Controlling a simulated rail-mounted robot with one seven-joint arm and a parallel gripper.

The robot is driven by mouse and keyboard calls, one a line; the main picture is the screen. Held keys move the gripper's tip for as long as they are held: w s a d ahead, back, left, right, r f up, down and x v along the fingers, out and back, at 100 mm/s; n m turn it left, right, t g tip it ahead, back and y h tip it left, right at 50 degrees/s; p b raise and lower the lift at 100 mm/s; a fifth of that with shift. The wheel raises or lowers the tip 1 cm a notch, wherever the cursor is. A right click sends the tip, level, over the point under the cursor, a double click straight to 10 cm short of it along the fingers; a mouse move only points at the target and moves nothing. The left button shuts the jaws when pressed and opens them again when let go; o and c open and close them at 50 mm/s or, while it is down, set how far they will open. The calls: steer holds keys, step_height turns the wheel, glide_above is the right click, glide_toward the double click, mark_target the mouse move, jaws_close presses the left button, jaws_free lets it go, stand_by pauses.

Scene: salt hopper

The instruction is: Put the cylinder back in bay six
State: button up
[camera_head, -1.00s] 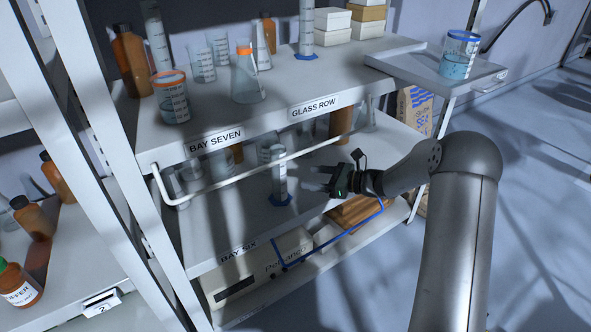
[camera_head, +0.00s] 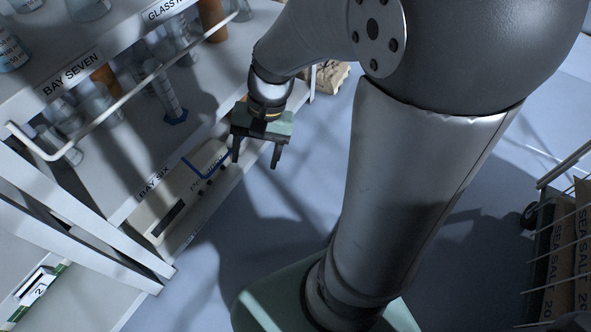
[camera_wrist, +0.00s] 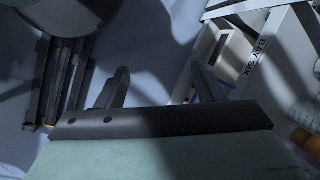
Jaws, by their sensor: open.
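A clear graduated cylinder (camera_head: 168,92) with a blue foot stands upright on the shelf labelled BAY SIX (camera_head: 153,183), behind the white rail. My gripper (camera_head: 256,163) is open and empty, pointing down outside the shelf's front edge, to the right of the cylinder and apart from it. In the wrist view my gripper (camera_wrist: 160,75) shows two spread fingers with nothing between them. The BAY SIX label (camera_wrist: 257,58) is at upper right there. I cannot make out the cylinder in the wrist view.
A white rail (camera_head: 130,88) crosses the shelf front below the BAY SEVEN label (camera_head: 71,73). Other glassware and brown bottles crowd behind it. A pale instrument (camera_head: 180,190) sits below bay six.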

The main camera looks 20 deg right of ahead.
steer(key=s+d+n+h, duration=0.4)
steer(key=s+d+n, duration=0.1)
steer(key=s, duration=0.3)
steer(key=shift+d+r+t, duration=0.15)
steer(key=shift+d+t, duration=0.05)
steer(key=shift+t, duration=0.2)
stand_by(0.5)
